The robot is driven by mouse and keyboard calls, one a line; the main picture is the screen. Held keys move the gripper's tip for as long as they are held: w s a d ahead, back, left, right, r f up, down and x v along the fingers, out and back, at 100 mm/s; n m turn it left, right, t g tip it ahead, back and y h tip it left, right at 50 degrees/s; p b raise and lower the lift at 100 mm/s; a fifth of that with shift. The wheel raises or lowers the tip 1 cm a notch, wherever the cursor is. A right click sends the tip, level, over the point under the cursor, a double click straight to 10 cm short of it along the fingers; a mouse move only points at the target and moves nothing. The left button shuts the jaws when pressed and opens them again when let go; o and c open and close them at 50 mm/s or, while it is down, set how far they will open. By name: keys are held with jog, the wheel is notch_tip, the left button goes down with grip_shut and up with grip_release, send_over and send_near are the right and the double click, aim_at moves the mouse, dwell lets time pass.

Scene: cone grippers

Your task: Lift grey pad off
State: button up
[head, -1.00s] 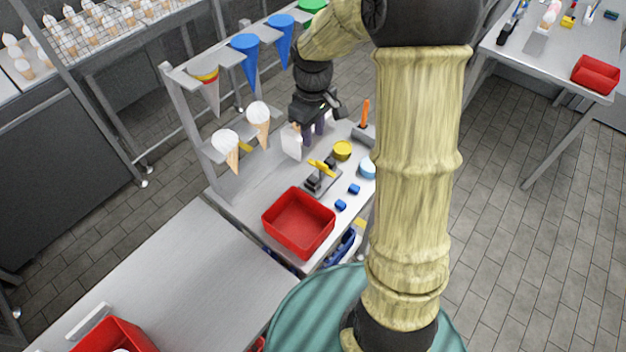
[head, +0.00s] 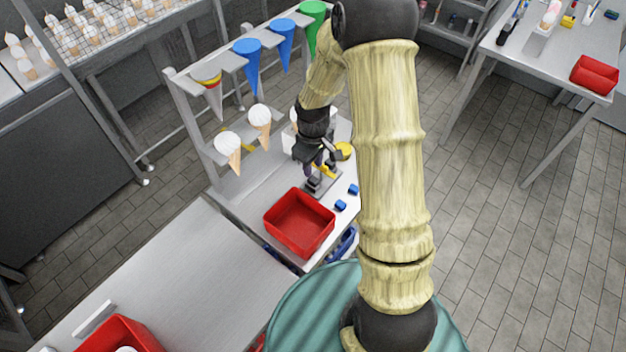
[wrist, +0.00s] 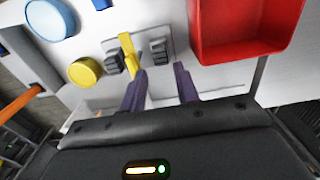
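Two dark grey ribbed pads sit on a light grey plate (wrist: 146,66) in the wrist view: one pad (wrist: 160,50) on the right, the other (wrist: 113,63) on the left. A yellow piece (wrist: 127,45) stands between them. My gripper (wrist: 160,80) has two purple fingers, apart with nothing between them. The right pad lies ahead of the gap between the fingertips; the left finger is close to the yellow piece. In the head view my gripper (head: 320,168) is over the plate and partly hides it; a dark pad (head: 313,184) shows below.
A red bin (head: 299,222) stands close by on the metal table; the wrist view shows it at upper right (wrist: 245,30). Small blue blocks (head: 341,205), a yellow round lid (wrist: 85,72) and a light blue one (wrist: 50,18) lie around. A rack with cones (head: 247,55) stands behind.

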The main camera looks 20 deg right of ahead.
aim_at(312, 178)
jog(key=shift+f, duration=0.1)
jog(key=shift+w+a+f+p, duration=0.1)
jog(key=shift+f+p, duration=0.4)
jog(key=shift+f, duration=0.75)
jog(key=shift+w+a+f+p, duration=0.1)
jog(key=shift+f+p, duration=0.4)
jog(key=shift+f, duration=0.75)
grip_shut()
